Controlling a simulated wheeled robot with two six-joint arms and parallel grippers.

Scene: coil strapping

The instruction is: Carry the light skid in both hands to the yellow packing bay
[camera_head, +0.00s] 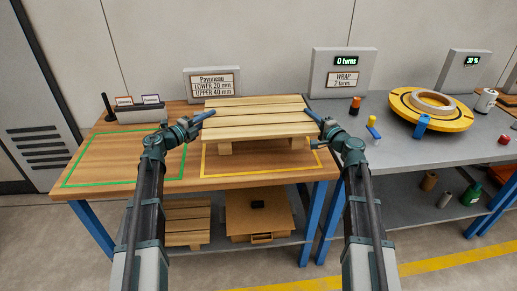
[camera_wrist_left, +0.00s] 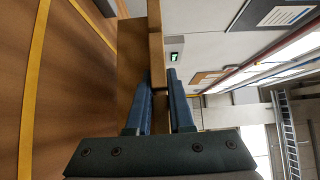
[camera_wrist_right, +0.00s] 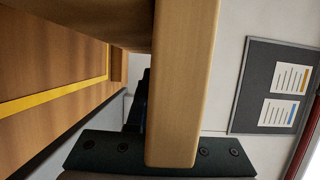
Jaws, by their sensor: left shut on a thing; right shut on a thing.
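The light skid (camera_head: 256,117) is a slatted wooden pallet, held about level above the yellow-outlined packing bay (camera_head: 262,173) on the wooden bench. A gap shows under its blocks in the wrist views. My left gripper (camera_head: 207,115) is shut on the skid's left edge. In the left wrist view its blue fingers (camera_wrist_left: 160,100) close around a board. My right gripper (camera_head: 313,117) is shut on the skid's right edge. In the right wrist view a board (camera_wrist_right: 183,80) fills the space in front of the gripper and hides the fingertips.
A green-outlined area (camera_head: 125,160) lies empty on the left of the bench. A sign (camera_head: 212,83) and a small card holder (camera_head: 140,110) stand behind. A grey table (camera_head: 400,155) with a yellow turntable (camera_head: 405,103) is on the right. Another slatted skid (camera_head: 187,222) sits on the lower shelf.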

